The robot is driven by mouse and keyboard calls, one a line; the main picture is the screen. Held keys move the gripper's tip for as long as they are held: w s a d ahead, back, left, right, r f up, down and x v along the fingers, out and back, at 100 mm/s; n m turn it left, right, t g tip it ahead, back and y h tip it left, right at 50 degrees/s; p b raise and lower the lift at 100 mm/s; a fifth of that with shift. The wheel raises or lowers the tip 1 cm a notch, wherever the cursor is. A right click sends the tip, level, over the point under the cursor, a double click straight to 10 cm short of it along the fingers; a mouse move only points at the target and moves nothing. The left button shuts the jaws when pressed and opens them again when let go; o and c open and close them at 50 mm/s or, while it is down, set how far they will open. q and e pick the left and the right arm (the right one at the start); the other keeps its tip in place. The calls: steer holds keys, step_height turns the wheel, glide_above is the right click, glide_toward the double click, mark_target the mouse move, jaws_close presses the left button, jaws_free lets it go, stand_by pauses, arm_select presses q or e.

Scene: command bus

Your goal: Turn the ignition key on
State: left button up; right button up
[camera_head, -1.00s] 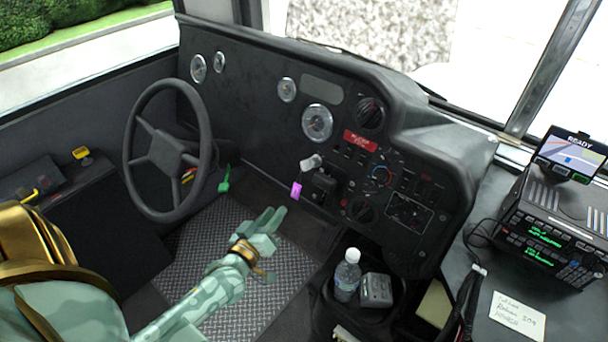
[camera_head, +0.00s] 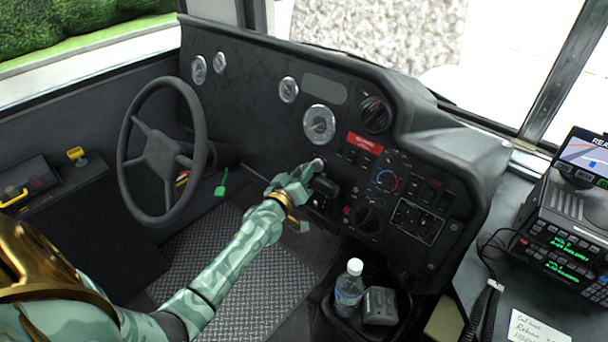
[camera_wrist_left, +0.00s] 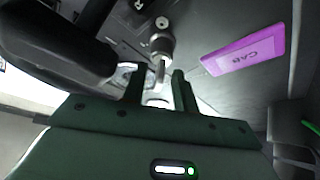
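The ignition key (camera_wrist_left: 160,69) sits in a silver lock cylinder (camera_wrist_left: 161,42) in the left wrist view. A purple tag (camera_wrist_left: 245,50) marked "CAB" hangs to its right. My left gripper (camera_wrist_left: 160,84) is open, with one finger on each side of the key in the picture; I cannot tell whether either finger touches it. In the head view my left gripper (camera_head: 309,172) is at the dashboard, just below the silver lock (camera_head: 318,163). It hides the key and the purple tag there. My right gripper is not in view.
The steering wheel (camera_head: 164,152) stands left of my left arm. A dark boxy part (camera_head: 326,187) juts from the dashboard beside the gripper. A water bottle (camera_head: 349,287) and a grey box (camera_head: 380,306) stand in the console below. The ribbed floor (camera_head: 210,250) is clear.

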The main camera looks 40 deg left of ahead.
arm_select(q)
jaws_close()
